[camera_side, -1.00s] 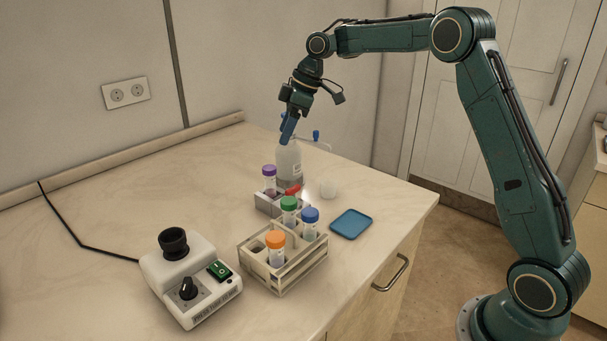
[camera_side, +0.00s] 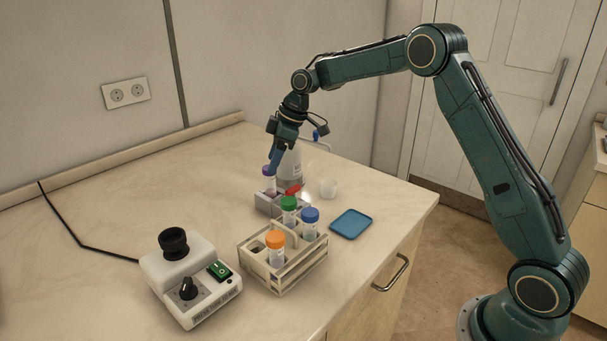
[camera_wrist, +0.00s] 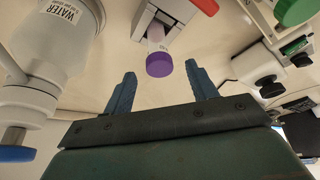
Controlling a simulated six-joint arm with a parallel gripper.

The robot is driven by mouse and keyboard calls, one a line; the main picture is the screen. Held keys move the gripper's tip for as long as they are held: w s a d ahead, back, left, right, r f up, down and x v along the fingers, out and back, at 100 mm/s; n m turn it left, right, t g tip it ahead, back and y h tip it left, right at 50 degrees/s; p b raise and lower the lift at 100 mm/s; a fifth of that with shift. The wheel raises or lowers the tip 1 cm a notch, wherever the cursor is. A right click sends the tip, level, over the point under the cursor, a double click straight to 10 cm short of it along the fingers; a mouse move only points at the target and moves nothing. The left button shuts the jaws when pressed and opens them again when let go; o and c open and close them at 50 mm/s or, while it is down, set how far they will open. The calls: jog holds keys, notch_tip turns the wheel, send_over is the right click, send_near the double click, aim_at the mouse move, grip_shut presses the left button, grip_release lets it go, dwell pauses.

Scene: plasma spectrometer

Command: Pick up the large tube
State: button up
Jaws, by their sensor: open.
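A purple-capped tube (camera_side: 269,173) stands upright in a small grey rack (camera_side: 265,206). In the wrist view its purple cap (camera_wrist: 159,65) appears between my fingers, near the tips. My gripper (camera_side: 274,164) is open and empty, pointing down close above and beside this cap; I cannot tell whether it touches. Green-capped (camera_side: 289,203), blue-capped (camera_side: 310,215) and orange-capped (camera_side: 276,240) tubes stand in a wooden rack (camera_side: 284,285) in front. Which of these tubes counts as the large one is unclear from the view.
A wash bottle (camera_side: 291,168) labelled WATER stands close behind my gripper. A red item (camera_side: 293,188) is by the grey rack. A small white vessel (camera_side: 328,188) and a blue tray (camera_side: 351,223) lie to the right. A mixer-like device (camera_side: 190,277) stands front left.

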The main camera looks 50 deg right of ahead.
aim_at(270, 188)
jog(key=shift+f, duration=0.2)
jog(key=shift+x, duration=2.55)
jog(key=shift+w, duration=0.1)
grip_shut()
